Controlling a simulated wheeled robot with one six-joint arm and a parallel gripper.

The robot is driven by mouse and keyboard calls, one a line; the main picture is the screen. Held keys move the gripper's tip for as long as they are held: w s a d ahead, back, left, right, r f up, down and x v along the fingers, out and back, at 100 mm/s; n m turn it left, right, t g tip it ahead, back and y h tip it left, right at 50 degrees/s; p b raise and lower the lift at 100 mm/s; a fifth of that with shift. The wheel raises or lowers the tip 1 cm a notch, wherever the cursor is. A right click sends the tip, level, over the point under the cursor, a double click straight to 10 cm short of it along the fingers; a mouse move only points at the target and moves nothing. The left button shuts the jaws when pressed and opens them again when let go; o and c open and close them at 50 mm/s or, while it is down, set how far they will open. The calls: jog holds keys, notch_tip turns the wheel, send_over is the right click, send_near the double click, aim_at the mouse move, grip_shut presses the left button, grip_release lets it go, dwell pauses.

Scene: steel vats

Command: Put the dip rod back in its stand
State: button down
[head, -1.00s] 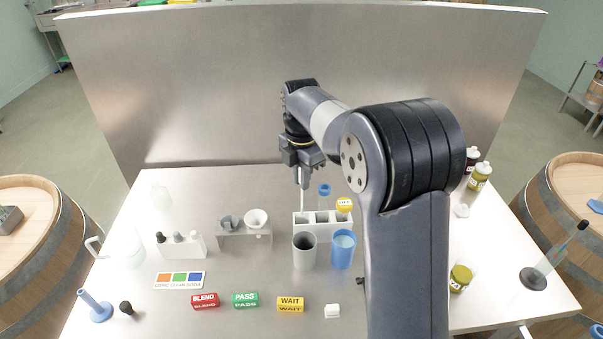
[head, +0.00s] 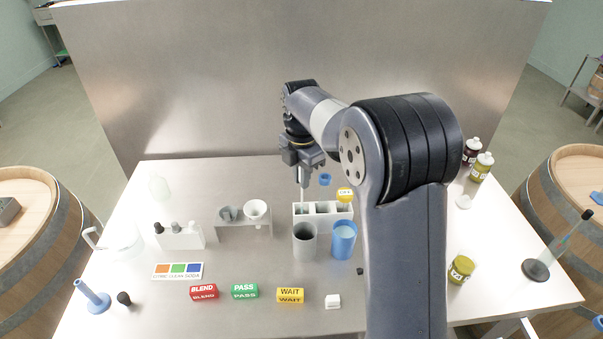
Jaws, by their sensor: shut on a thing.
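My gripper (head: 304,184) points down above the left end of a white rack (head: 330,221) with square openings, near the middle of the table. It is shut on the dip rod (head: 302,198), a thin pale rod that shows just below the fingers. The rod hangs about upright over the rack's left opening. Its lower end is hidden, and I cannot tell whether it is inside the opening or behind it. I cannot tell for certain that this rack is the rod's stand.
A grey cup (head: 305,245) and a blue cup (head: 343,243) stand close in front of the rack. A blue-topped item (head: 325,180) is just behind it, and a yellow tag (head: 345,195) is at its right end. A grey holder (head: 243,226) stands left.

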jog(key=shift+f+b, duration=1.45)
jog(key=shift+f, duration=1.25)
jog(key=c, duration=1.3)
grip_release()
jog(key=shift+c, duration=0.2)
notch_tip(320, 180, up, 11)
jog(key=shift+f+b, duration=0.1)
jog(key=shift+b, duration=0.2)
